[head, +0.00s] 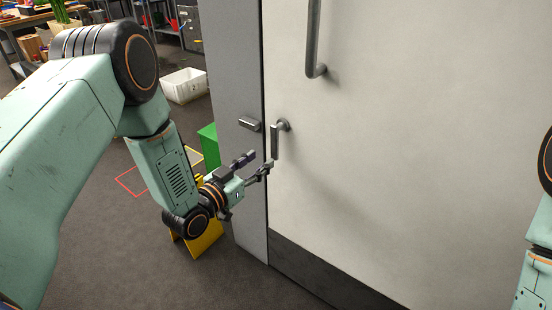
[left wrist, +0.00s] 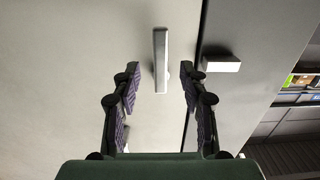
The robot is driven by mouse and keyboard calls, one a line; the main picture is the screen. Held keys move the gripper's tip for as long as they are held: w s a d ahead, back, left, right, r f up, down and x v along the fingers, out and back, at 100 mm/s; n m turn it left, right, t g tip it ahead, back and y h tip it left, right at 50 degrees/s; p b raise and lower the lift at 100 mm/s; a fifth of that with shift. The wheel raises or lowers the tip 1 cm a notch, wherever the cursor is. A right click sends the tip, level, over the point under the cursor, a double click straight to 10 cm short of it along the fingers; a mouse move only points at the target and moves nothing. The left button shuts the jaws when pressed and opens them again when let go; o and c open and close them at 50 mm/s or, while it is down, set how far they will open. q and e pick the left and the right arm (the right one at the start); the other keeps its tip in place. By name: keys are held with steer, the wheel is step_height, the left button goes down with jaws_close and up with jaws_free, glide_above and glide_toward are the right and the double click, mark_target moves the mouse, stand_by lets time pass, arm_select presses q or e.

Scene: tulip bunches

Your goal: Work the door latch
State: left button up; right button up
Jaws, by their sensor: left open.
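The door (head: 390,130) is a pale panel with a dark kick plate and looks shut against its grey frame. Its latch is a grey metal lever (head: 275,141) near the left edge, hanging down from its pivot. My left gripper (head: 259,164) is open, just left of and below the lever. In the left wrist view the lever (left wrist: 161,60) stands between and beyond the two open fingers (left wrist: 158,85), and I see no contact. Part of my right arm shows at the right edge; its gripper is out of view.
A grey block (head: 250,124) sticks out of the door frame beside the lever; it also shows in the left wrist view (left wrist: 221,65). A long pull handle (head: 313,50) is higher on the door. A yellow stand (head: 203,238) and a green bin (head: 209,145) are behind my left forearm.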

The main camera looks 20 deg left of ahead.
mark_target(273, 147)
arm_select(q)
steer(key=shift+w+d+r, duration=0.1)
steer(key=shift+w+r, duration=0.2)
steer(key=shift+w, duration=0.3)
steer(key=b+x, duration=0.2)
steer(key=x, duration=0.3)
steer(key=shift+w+d, duration=0.25)
steer(key=shift+w, duration=0.1)
steer(key=shift+w+d+r, duration=0.1)
steer(key=shift+w+r, duration=0.1)
steer(key=shift+w, duration=0.1)
steer(key=shift+w+f, duration=0.1)
steer(key=c, duration=0.5)
jaws_close()
